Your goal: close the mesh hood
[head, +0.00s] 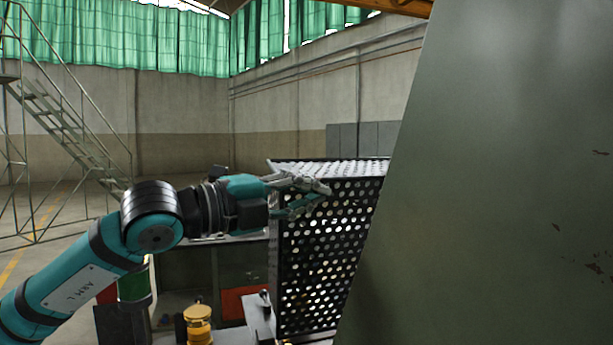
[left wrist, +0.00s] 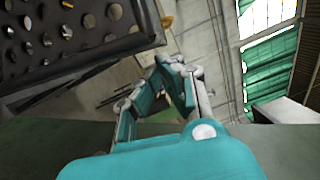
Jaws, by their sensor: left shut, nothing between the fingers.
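The mesh hood (head: 335,250) is a dark perforated metal box in the middle of the head view, partly hidden on its right by a large grey-green panel. Its top face is also perforated. My left gripper (head: 325,191) is in front of the upper part of the hood, with its fingers shut and nothing between them. I cannot tell whether it touches the mesh. In the left wrist view the left gripper (left wrist: 177,68) points away from the camera, and the hood's perforated sheet (left wrist: 65,35) is at the upper left. My right gripper is not in view.
The large grey-green panel (head: 490,190) fills the right side of the head view. Below the arm are a bench with a red part (head: 240,302) and a yellow knob-like object (head: 198,325). A metal staircase (head: 60,130) stands at the far left.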

